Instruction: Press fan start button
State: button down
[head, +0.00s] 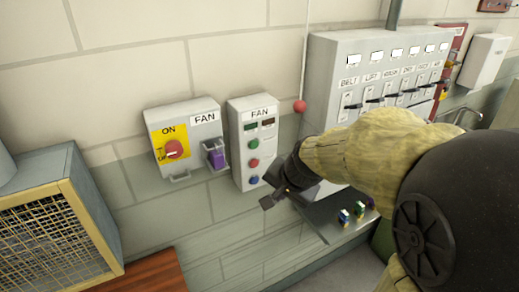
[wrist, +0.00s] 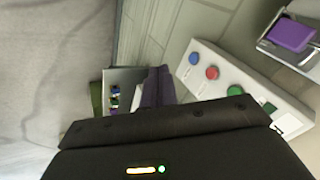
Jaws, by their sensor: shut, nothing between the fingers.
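The narrow grey FAN control box (head: 243,166) is on the wall. It carries a green button (head: 252,144), a red button (head: 254,162) and a blue button (head: 254,180), top to bottom. In the wrist view the green button (wrist: 235,90) is nearest the dark gripper body, with the red button (wrist: 212,72) and blue button (wrist: 194,58) beyond. My gripper (head: 268,201) is shut and empty, just right of and below the blue button in the head view. Its dark fingers also show in the wrist view (wrist: 158,86), apart from the buttons.
A larger breaker panel (head: 330,85) is to the right, partly behind my arm. A red ball on a cord (head: 300,106) hangs between. A caged unit (head: 50,240) stands lower left.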

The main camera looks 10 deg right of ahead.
jog(key=w+d+r+m+t, duration=0.1)
jog(key=w+r+m, duration=0.1)
jog(key=r, duration=0.3)
jog(key=w+d+r+m+t+y+b, duration=0.1)
jog(key=w+r+m+t, duration=0.1)
jog(key=r+m, duration=0.2)
jog(key=shift+w+r, duration=0.4)
jog(key=shift+r, duration=0.25)
jog(key=shift+a, duration=0.1)
jog(key=p, duration=0.2)
send_near(255, 148)
jog(key=d+f+x, duration=0.1)
jog(key=x, duration=0.4)
jog(key=shift+w+a+r, duration=0.1)
jog(key=shift+w+a, duration=0.15)
jog(key=shift+a, duration=0.35)
